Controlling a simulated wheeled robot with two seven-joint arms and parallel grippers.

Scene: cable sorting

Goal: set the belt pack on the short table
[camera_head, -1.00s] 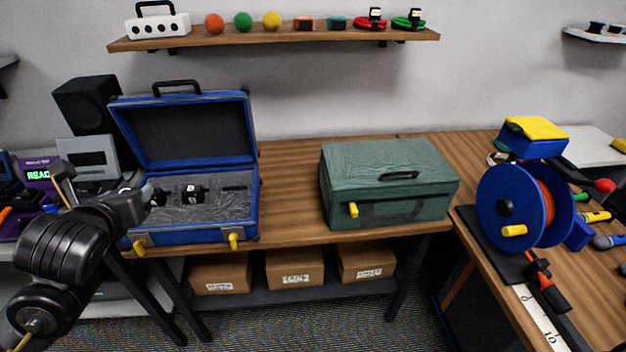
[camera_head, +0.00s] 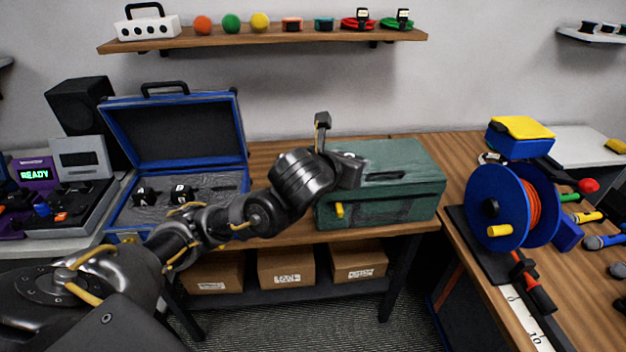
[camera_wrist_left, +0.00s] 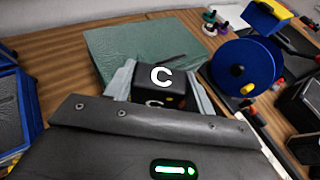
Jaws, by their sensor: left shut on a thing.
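My left gripper (camera_head: 350,168) is over the front left part of the closed green case in the head view. In the left wrist view my left gripper (camera_wrist_left: 160,85) is shut on a black belt pack (camera_wrist_left: 174,88) marked with a white C. The pack is between the two grey fingers, with the green case behind it. In the head view I cannot make out the held pack behind the gripper. The wooden table with the cable reel (camera_head: 467,222) is at the right; I cannot tell which table is the short one. My right gripper is not in view.
An open blue case (camera_head: 239,150) at the left holds two black packs. The green case (camera_head: 405,165) stands on the middle table. A blue cable reel (camera_head: 505,205), a blue and yellow box (camera_head: 520,135) and several microphones crowd the right table. Bare wood shows between the green case and reel.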

